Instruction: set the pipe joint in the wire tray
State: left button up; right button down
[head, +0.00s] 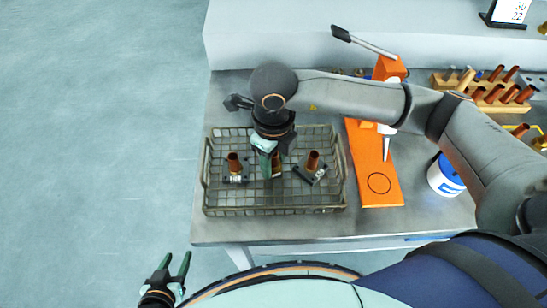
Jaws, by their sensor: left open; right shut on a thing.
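The wire tray (211,207) sits on the grey bench, left of the orange stand. Two pipe joints stand in it: a copper tube on a dark base at the left (234,163) and a similar one at the right (312,162). My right gripper (268,163) reaches down into the middle of the tray between them. It is shut on a third copper pipe joint (278,158), mostly hidden by the fingers and wrist. I cannot tell whether it touches the tray floor. My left gripper (179,266) is open and empty, low at the left, off the bench.
An orange press (381,180) with a grey lever stands right of the tray. A white and blue tub (445,178) is further right. A wooden rack (489,91) with copper tubes is at the back right. My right arm spans above the bench.

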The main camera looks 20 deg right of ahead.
jog(key=shift+f, duration=0.2)
jog(key=shift+f, duration=0.2)
jog(key=shift+c, duration=2.1)
grip_release()
jog(key=shift+r, duration=0.1)
jog(key=shift+r, duration=0.25)
notch_tip(320, 180, up, 12)
jog(key=shift+f+b, duration=0.15)
jog(key=shift+b, duration=0.5)
